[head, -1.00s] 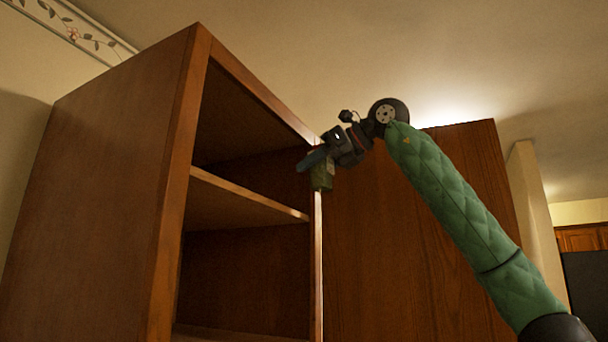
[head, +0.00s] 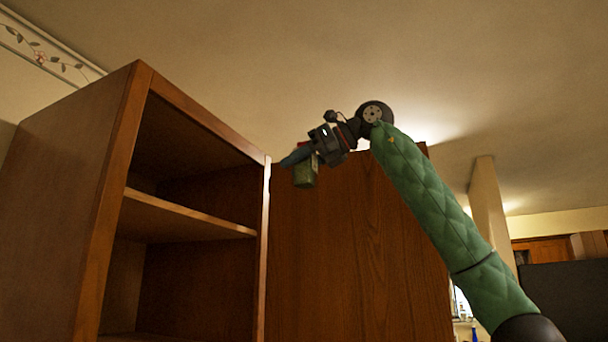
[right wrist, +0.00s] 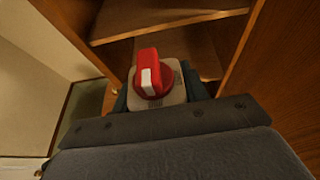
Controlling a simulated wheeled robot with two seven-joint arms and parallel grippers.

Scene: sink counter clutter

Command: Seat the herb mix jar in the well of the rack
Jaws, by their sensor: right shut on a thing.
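My right gripper (head: 298,158) is raised high in front of the cabinet's open door and is shut on a jar (head: 306,173). In the head view the jar's body looks green and hangs upright below the fingers, with a bit of red above. In the right wrist view the jar (right wrist: 158,82) shows a red lid on a pale body between the fingers. I cannot read its label, so I cannot tell if it is the herb mix. I see no rack or well in either view. My left gripper is not in view.
An open wooden cabinet (head: 115,150) stands at the left, with a shelf (head: 185,215) across it. The visible shelf surfaces look empty. Its door (head: 355,255) is swung open to the right, behind my right arm. A dark appliance (head: 570,297) is at the far right.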

